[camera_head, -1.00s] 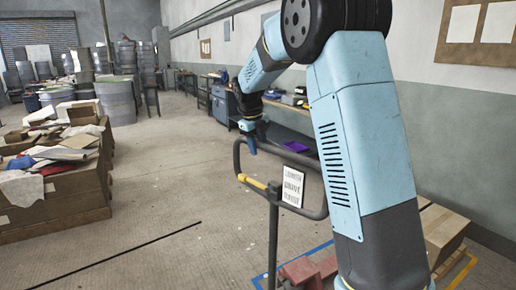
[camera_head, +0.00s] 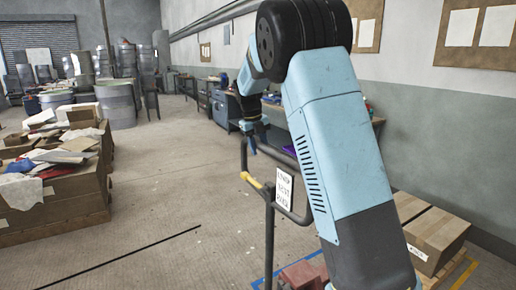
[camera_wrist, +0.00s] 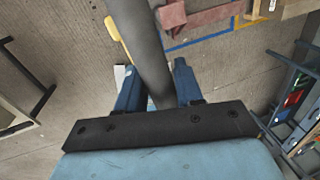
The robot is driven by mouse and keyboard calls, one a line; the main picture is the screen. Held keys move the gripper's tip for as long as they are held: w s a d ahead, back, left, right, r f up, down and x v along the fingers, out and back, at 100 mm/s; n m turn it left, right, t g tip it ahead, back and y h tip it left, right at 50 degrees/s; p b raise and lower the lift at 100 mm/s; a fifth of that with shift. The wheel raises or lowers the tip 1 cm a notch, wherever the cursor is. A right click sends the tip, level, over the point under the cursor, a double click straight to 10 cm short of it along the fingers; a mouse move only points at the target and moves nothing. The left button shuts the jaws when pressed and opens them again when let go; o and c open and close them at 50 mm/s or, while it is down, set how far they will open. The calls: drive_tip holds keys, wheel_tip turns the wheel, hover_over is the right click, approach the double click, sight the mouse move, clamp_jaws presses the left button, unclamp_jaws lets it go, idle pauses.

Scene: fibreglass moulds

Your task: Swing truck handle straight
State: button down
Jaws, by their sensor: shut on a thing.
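The truck handle (camera_head: 244,155) is a dark grey tube loop on an upright post (camera_head: 269,245). A yellow lever (camera_head: 252,181) and a white printed card (camera_head: 285,189) are on it. The loop looks turned at an angle to my view. My gripper (camera_head: 251,143) is at the top of the loop, on its far side. In the wrist view the blue fingers (camera_wrist: 155,90) are on either side of the dark tube (camera_wrist: 150,50), shut on it. The yellow lever also shows in the wrist view (camera_wrist: 118,38). Part of the loop is hidden behind my arm.
Cardboard boxes (camera_head: 436,236) stand at right. A workbench (camera_head: 283,118) runs along the right wall. A cluttered crate (camera_head: 60,190) stands at left.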

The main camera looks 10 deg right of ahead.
drive_tip(key=shift+w+r, duration=0.1)
drive_tip(key=c, duration=0.6)
unclamp_jaws()
drive_tip(key=shift+c, duration=0.2)
wheel_tip(320, 180, up, 11)
drive_tip(key=a, duration=0.2)
drive_tip(key=s+d+r+n+t+y, duration=0.1)
drive_tip(key=s+d+r+n, duration=0.15)
drive_tip(key=s+n, duration=0.2)
drive_tip(key=s+d+r+n+y, duration=0.1)
drive_tip(key=s+d+n, duration=0.25)
drive_tip(key=s, duration=0.25)
drive_tip(key=s+f+n+t, duration=0.2)
drive_tip(key=s+f+n, duration=0.2)
drive_tip(key=s+n, duration=0.8)
drive_tip(key=s+d+f+n+t, duration=0.1)
drive_tip(key=s+f+n, duration=0.4)
drive_tip(key=s+n, duration=0.8)
drive_tip(key=s+t, duration=0.1)
drive_tip(key=s, duration=0.6)
drive_tip(key=shift+d, duration=0.2)
